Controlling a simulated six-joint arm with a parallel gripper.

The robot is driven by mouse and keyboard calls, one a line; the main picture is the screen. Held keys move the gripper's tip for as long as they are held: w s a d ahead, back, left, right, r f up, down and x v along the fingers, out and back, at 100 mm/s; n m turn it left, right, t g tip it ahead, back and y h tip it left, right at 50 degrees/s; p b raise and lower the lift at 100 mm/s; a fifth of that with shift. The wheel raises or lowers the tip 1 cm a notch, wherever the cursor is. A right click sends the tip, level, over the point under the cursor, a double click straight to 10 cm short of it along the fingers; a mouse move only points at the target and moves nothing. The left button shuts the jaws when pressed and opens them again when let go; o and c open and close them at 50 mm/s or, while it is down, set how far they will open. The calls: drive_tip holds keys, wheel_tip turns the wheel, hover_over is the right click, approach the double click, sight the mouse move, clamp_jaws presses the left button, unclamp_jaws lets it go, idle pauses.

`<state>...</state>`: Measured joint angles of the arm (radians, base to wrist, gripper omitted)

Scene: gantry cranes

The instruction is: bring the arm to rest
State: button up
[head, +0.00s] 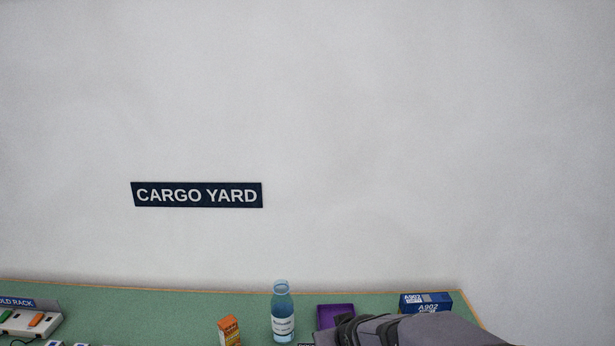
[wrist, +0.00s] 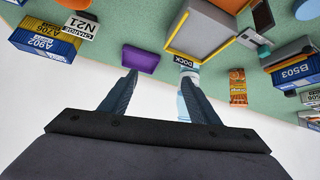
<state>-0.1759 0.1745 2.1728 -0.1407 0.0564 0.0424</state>
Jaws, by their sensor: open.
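My gripper (wrist: 160,88) shows in the wrist view with its two dark fingers apart and nothing between them. It is above the green table, and the pale wall fills the view beyond the table edge. In the head view my arm crosses the bottom right, in front of part of the purple tray; the fingertips cannot be made out there. The purple tray (head: 336,312) also shows in the wrist view (wrist: 141,60), beyond the left finger. A clear blue bottle (head: 283,315) stands left of the arm; in the wrist view it is partly behind the right finger.
An orange box (head: 229,331) stands left of the bottle. A blue A902 container (head: 427,302) is at the back right, by the table edge. The wrist view shows a dock structure (wrist: 203,32) and a blue B503 container (wrist: 293,72).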

drive_tip(key=s+d+m+g+p, duration=0.1)
drive_tip(key=s+d+g, duration=0.3)
drive_tip(key=s, duration=0.9)
drive_tip(key=s+d+m+g+h+p, duration=0.1)
drive_tip(key=s+d+g+p, duration=0.3)
drive_tip(key=s, duration=1)
drive_tip(key=shift+d+m+p, duration=0.25)
drive_tip(key=shift+m+p, duration=0.05)
drive_tip(key=shift+m, duration=0.3)
